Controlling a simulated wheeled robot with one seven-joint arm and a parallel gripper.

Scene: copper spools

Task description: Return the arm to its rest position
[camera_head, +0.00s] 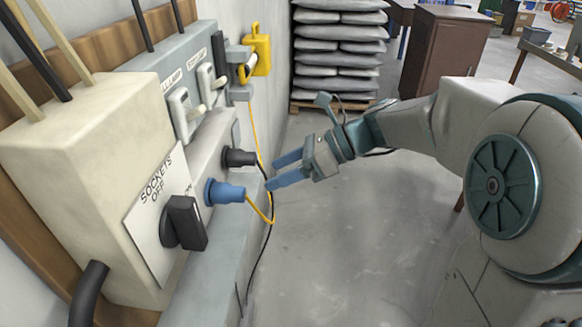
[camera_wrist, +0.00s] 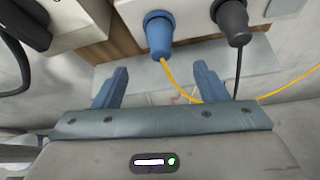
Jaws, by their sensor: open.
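My gripper (camera_head: 272,172) is open and empty, with its two blue fingers pointing left toward the wall panel. In the wrist view the fingers of my gripper (camera_wrist: 160,88) stand wide apart, with nothing between them but the yellow cable's background. My arm (camera_head: 410,130) reaches in from the right, held out over the floor. A blue plug (camera_head: 226,193) with a yellow cable sits in the panel, just left of the fingertips and apart from them. It also shows in the wrist view (camera_wrist: 158,36). A black plug (camera_head: 240,157) sits beside it, also in the wrist view (camera_wrist: 232,22).
A beige box (camera_head: 85,170) with a black rotary switch (camera_head: 184,224) labelled "SOCKETS OFF" is on the left wall. A yellow padlock-like piece (camera_head: 257,55) hangs further back. Stacked grey sacks (camera_head: 338,60) and a brown cabinet (camera_head: 440,50) stand behind. The floor (camera_head: 360,240) below is clear.

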